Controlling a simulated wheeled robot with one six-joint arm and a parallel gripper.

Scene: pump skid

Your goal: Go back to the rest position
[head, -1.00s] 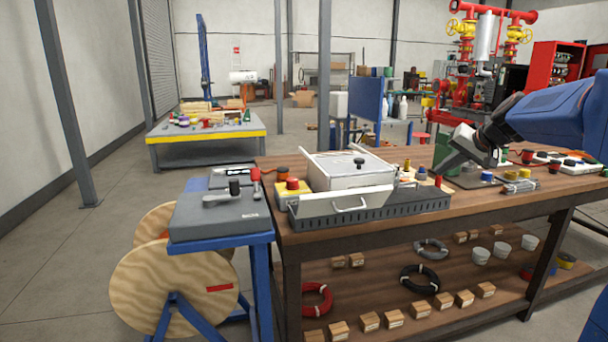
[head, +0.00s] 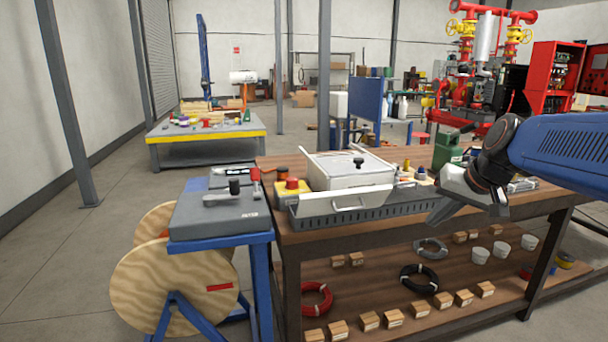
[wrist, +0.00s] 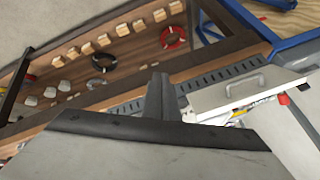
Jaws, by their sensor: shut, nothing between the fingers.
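My gripper (head: 438,216) is at the right of the head view, pointing down and to the left, just off the front edge of the wooden workbench (head: 545,203). In the wrist view my gripper (wrist: 160,82) shows its fingers together, with nothing between them. My blue arm comes in from the right edge of the head view. The white box with a handle (head: 350,170) stands on the bench, left of my gripper and apart from it. It also shows in the wrist view (wrist: 235,95).
A grey case (head: 218,218) sits on a blue stand left of the bench. A green canister (head: 449,150) stands behind my wrist. The lower shelf holds coiled cables (head: 418,278), small boxes and white cups. Open floor lies at the far left.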

